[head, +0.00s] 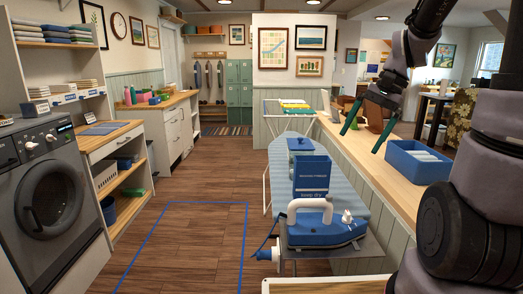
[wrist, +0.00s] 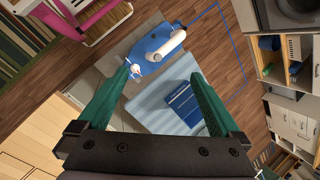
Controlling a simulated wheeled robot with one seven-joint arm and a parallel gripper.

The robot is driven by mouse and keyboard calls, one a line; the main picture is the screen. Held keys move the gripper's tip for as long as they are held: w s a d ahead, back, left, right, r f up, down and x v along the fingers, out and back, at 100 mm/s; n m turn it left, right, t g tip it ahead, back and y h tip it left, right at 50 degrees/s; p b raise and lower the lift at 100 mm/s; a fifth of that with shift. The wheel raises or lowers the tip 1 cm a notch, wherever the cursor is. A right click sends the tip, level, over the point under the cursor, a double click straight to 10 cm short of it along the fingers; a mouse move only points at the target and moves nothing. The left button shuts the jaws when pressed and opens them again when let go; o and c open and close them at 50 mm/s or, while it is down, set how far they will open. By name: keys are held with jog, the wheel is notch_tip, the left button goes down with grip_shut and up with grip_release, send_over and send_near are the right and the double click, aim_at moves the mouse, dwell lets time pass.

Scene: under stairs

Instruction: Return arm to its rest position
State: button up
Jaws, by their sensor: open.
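My gripper (head: 359,143) is at the upper right of the head view, over the long wooden counter. Its two green fingers are apart and point down, with nothing between them. My arm comes in from the right edge. In the wrist view my gripper (wrist: 161,70) also shows spread green fingers. Through the gap the blue iron with a white handle (wrist: 155,48) and a dark blue box (wrist: 184,105) show below, apart from the fingers.
A blue bin (head: 418,164) stands on the counter (head: 400,195) close to my gripper. Left of the counter, the ironing board (head: 281,160) holds blue boxes; the iron (head: 325,233) stands at its near end. A washing machine (head: 45,190) is at left. The blue-taped floor (head: 185,245) is clear.

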jog(key=s+r+n+t+h, duration=0.2)
jog(key=s+r+n+t, duration=0.1)
jog(key=s+r+t, duration=0.4)
notch_tip(320, 180, up, 4)
jog(key=shift+s+a+f+n+h, duration=0.15)
jog(key=shift+s+a+n+h, duration=0.2)
jog(key=shift+s, duration=0.8)
